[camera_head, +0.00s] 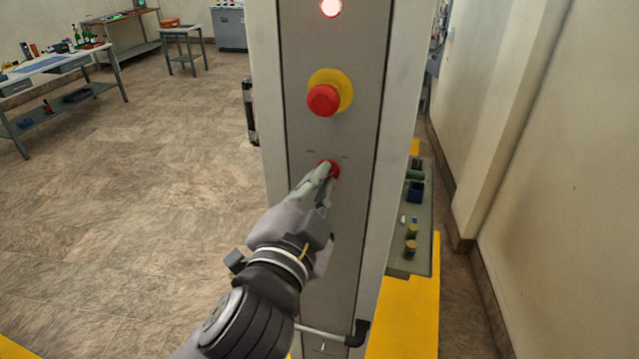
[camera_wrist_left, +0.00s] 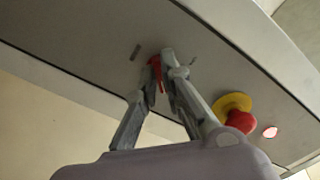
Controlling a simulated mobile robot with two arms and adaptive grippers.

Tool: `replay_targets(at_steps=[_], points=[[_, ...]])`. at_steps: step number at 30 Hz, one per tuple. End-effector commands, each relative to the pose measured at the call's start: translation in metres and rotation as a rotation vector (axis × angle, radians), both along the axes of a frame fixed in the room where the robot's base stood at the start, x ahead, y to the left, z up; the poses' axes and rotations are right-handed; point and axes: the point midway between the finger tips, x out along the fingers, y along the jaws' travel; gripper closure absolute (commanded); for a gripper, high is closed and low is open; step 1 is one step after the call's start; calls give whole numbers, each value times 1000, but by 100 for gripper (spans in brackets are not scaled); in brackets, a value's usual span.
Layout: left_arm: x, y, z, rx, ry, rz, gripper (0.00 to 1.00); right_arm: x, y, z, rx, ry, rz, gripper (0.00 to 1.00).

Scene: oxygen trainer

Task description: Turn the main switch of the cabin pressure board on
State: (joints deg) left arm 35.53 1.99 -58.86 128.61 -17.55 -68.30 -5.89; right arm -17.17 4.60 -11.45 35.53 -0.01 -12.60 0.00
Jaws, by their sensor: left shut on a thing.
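The main switch (camera_head: 332,168) is a small red knob on the grey cabin pressure board (camera_head: 350,230), with a short dark mark on either side of it. My left gripper (camera_head: 326,172) is at the switch, its fingers closed around the red knob and hiding part of it. In the left wrist view the red switch (camera_wrist_left: 155,72) shows between the two fingertips of the left gripper (camera_wrist_left: 155,78). My right gripper is not in view.
Above the switch is a red emergency button (camera_head: 323,100) on a yellow disc. A lit red lamp (camera_head: 331,8) is at the top. A dark handle (camera_head: 357,334) sits low on the board. A wall (camera_head: 560,200) stands at right; open floor lies left.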

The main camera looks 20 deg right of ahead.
Motion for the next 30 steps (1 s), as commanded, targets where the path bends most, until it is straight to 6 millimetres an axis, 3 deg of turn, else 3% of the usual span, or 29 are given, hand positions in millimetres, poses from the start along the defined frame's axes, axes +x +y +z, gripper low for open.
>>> replay_targets(at_steps=[15,16,24,30], points=[[0,-1,-2,19,-7,-2,100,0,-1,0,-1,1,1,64],[0,0,-2,20,-6,-1,91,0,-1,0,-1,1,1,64],[0,0,-1,17,-8,-1,73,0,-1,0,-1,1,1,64],[0,0,0,17,-9,-1,72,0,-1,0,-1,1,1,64]])
